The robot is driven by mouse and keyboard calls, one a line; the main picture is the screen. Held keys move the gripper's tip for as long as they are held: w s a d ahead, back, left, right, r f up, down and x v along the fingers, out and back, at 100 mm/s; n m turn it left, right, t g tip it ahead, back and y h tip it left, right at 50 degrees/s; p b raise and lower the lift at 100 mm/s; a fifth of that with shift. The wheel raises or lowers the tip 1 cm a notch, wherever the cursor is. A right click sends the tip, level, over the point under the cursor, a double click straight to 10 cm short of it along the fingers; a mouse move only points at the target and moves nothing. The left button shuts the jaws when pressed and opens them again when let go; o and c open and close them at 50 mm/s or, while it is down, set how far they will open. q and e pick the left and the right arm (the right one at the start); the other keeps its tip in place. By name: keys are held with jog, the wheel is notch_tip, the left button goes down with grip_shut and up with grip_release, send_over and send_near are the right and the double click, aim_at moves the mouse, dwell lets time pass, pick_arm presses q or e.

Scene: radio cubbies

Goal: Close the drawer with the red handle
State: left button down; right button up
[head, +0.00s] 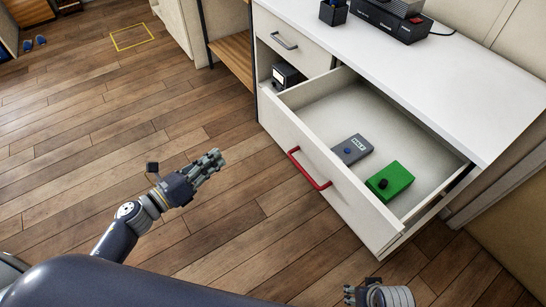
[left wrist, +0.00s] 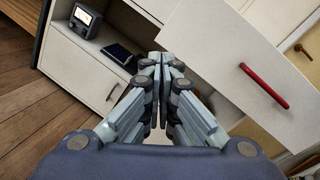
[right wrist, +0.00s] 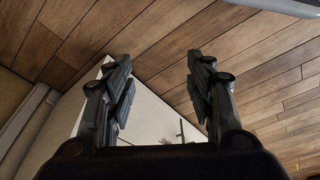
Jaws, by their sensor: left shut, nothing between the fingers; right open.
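The drawer with the red handle (head: 309,168) is pulled out of a white cabinet. A grey device (head: 352,149) and a green box (head: 391,181) with a dark knob lie inside it. My left gripper (head: 214,160) is shut and empty, to the left of the drawer front and apart from it. In the left wrist view, the red handle (left wrist: 264,86) is to the right of the shut fingertips (left wrist: 161,60). My right gripper (head: 349,292) is low in the head view, near the drawer's front right corner; the right wrist view shows its fingers (right wrist: 202,62) spread with nothing between.
A small drawer with a grey handle (head: 284,41) is shut. A small device (head: 286,75) sits in an open cubby.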

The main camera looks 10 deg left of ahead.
pick_arm(q)
jog(key=s+d+r+m+g+h+b, duration=0.25)
jog(key=d+r+m+h, duration=0.2)
jog(key=m, duration=0.45)
jog(key=p, duration=0.2)
send_near(282, 134)
jog(key=shift+t+y, duration=0.25)
jog(key=shift+y, duration=0.2)
jog(key=x, duration=0.7)
jog(key=shift+s+d+r, duration=0.2)
jog(key=shift+s+d, duration=0.05)
pick_arm(e)
jog(key=x, duration=0.3)
jog(key=shift+s+f, duration=0.1)
jog(key=shift+s, duration=0.25)
